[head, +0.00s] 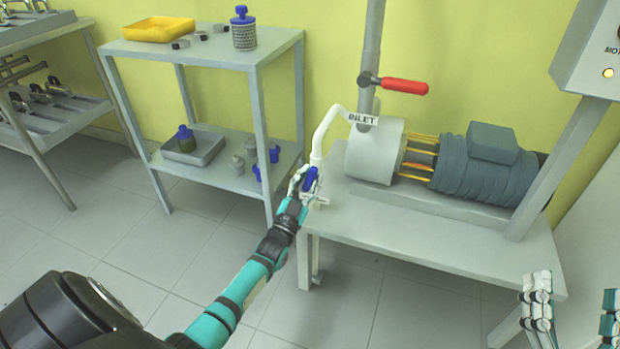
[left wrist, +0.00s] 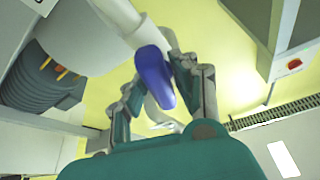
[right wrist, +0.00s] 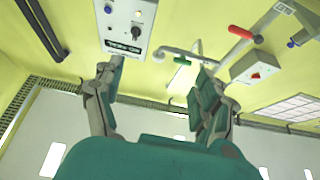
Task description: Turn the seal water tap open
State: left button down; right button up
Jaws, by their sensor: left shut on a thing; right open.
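The seal water tap has a blue lever handle (head: 310,179) on the thin white pipe (head: 322,135) at the left end of the pump bench. My left gripper (head: 303,184) is at this tap, shut on the blue handle. In the left wrist view the blue handle (left wrist: 155,75) lies between the two fingers (left wrist: 158,85). The handle's base is partly hidden by the fingers. My right gripper (head: 572,305) is open and empty at the lower right of the head view. It also shows in the right wrist view (right wrist: 155,95), with nothing between its fingers.
The motor (head: 475,165) and a control box (head: 595,50) are to the right. A grey shelf (head: 200,50) with bottles stands left of the bench.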

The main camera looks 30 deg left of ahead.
pick_arm(q)
jog(key=shift+f+n+y, duration=0.1)
jog(key=shift+n+y, duration=0.8)
jog(key=shift+n, duration=1)
pick_arm(e)
jog(key=shift+w+d+f+g+h, duration=0.1)
jog(key=shift+w+f+g+h, duration=0.15)
jog(key=shift+f, duration=0.2)
jog(key=shift+w+d+f+g+h, duration=0.1)
jog(key=shift+w+f+g+h, duration=0.05)
jog(key=shift+f+g, duration=0.25)
jog(key=shift+f, duration=0.1)
pick_arm(q)
jog(key=c, duration=1.2)
grip_release()
jog(key=shift+o, duration=0.2)
pick_arm(e)
jog(key=shift+a, duration=0.15)
jog(key=shift+f, duration=0.15)
pick_arm(q)
jog(key=v, duration=1.2)
